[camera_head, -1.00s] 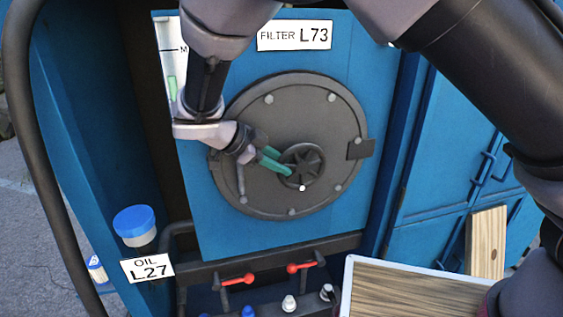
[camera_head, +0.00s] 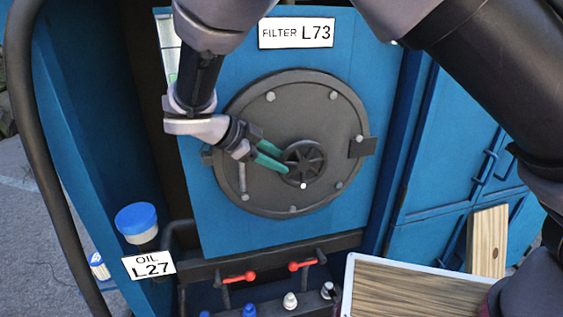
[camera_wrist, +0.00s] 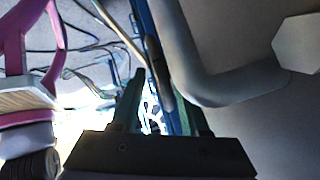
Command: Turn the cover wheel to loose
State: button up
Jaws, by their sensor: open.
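The round dark filter cover (camera_head: 300,105) is on the blue panel, with the small black spoked cover wheel (camera_head: 310,160) at its middle. My gripper (camera_head: 285,160) comes from the left, its two green fingers open and apart. The fingertips are at the wheel's left rim, one higher and one lower. I cannot tell whether they touch it. In the wrist view my gripper (camera_wrist: 160,105) shows open, with a dark narrow part between or just beyond the fingers. The wheel's turn position is not readable.
A grey bar handle (camera_wrist: 225,88) lies close to the right finger in the wrist view; it is on the cover's lower left (camera_head: 242,178). Bolts ring the cover. Below are red valve handles (camera_head: 240,277), a blue-capped oil filler (camera_head: 137,222) and a wooden-topped tray (camera_head: 347,290).

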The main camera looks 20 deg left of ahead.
jog(key=v, duration=0.8)
jog(key=shift+s+a+r, duration=0.2)
jog(key=shift+s+r, duration=0.05)
jog(key=shift+s, duration=0.05)
